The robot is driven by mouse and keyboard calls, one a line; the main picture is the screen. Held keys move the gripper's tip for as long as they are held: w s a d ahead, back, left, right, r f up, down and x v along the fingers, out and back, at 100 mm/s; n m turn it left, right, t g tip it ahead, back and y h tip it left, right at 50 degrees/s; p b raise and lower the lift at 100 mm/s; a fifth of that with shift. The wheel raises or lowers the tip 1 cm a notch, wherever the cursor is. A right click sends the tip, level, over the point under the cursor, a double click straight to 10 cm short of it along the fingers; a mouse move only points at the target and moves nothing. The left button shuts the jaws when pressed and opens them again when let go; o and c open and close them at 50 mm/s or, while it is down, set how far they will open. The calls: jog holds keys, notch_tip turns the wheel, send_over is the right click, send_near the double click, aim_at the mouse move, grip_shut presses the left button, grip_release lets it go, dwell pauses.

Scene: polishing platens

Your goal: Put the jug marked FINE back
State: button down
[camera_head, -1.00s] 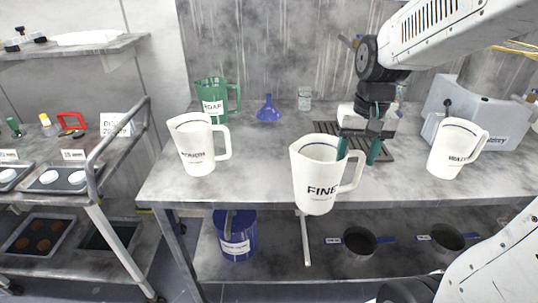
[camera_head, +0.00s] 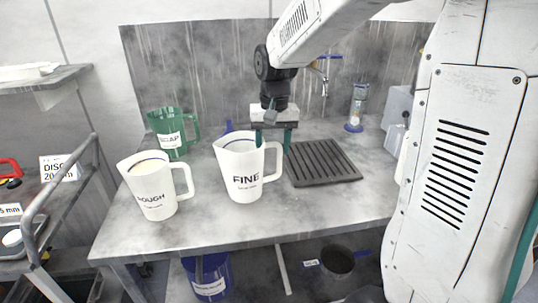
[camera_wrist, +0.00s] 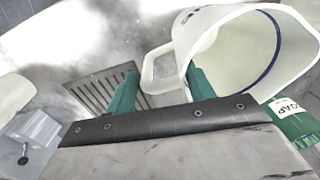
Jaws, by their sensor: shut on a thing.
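The white jug marked FINE (camera_head: 240,172) is upright in the head view, over the bench between the ROUGH jug and the dark slatted rack. My gripper (camera_head: 273,143) is at its handle side, with the green fingers either side of the handle, shut on it. In the wrist view the jug's open mouth (camera_wrist: 240,55) faces the camera and its handle (camera_wrist: 160,72) lies between the fingertips (camera_wrist: 160,88). I cannot tell whether the jug's base touches the bench.
The white ROUGH jug (camera_head: 152,188) stands close on the left, the green SOAP jug (camera_head: 172,135) behind it. The slatted rack (camera_head: 322,163) lies to the right. A blue funnel (camera_head: 228,127) is partly hidden behind the FINE jug. The bench front (camera_head: 300,215) is clear.

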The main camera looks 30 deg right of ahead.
jog(key=shift+w+a+f, duration=0.1)
jog(key=shift+w+a, duration=0.05)
jog(key=shift+w, duration=0.45)
jog(key=shift+f, duration=1.7)
jog(key=shift+f, duration=0.2)
jog(key=c, duration=0.6)
grip_release()
jog(key=shift+o, duration=0.2)
jog(key=shift+r, duration=0.15)
